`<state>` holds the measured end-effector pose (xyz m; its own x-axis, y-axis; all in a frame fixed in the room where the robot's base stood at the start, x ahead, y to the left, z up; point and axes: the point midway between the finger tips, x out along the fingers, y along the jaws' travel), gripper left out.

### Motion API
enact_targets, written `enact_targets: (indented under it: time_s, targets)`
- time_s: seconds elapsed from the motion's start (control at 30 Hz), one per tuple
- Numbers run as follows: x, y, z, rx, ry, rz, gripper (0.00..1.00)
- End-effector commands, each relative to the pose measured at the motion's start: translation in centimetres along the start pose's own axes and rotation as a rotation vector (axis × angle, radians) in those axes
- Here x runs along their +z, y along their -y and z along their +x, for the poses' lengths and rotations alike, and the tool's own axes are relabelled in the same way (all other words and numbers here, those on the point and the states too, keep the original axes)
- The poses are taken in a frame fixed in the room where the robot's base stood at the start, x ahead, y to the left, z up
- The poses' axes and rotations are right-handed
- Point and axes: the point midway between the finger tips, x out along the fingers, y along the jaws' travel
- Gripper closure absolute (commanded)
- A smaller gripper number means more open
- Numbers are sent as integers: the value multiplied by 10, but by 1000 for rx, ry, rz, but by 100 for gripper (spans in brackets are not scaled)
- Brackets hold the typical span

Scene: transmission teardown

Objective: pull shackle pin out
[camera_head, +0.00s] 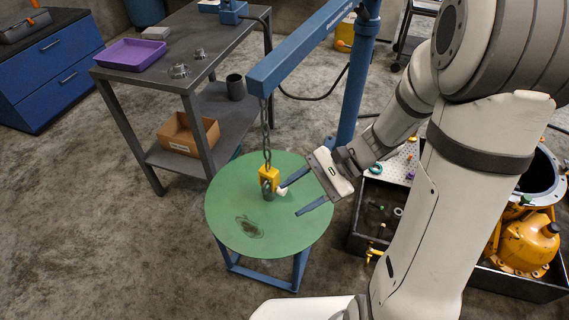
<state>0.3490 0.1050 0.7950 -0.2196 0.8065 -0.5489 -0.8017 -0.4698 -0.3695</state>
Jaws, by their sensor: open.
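A chain (266,135) hangs from the blue hoist beam. At its lower end is a yellow block (268,174), with a small dark grey shackle (268,192) just under it, above the green round table (225,210). A small white piece (282,191) shows at the shackle's right side; I cannot tell if it is the pin. My gripper (297,197) is open, to the right of the shackle, its two dark blue fingers pointing left. The upper fingertip is close to the white piece; contact cannot be told.
A blue hoist post (358,85) stands behind my gripper. A grey workbench (200,50) with a purple tray (132,54) is at upper left. A dark bin with an orange-yellow housing (525,240) is at right. Open floor lies at lower left.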

Motion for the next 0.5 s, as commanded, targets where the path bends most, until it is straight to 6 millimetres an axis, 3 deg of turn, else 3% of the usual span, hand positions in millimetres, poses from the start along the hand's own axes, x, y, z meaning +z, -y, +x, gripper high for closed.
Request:
enact_targets:
  time_s: [0.03, 0.2, 0.4, 0.5]
  targets:
    - [-33, -3, 21, -71, 63, 85, 48]
    - [-113, 12, 52, -349, 240, 350, 48]
    - [-218, 12, 72, -671, 369, 617, 48]
    - [-259, 6, 76, -795, 399, 706, 48]
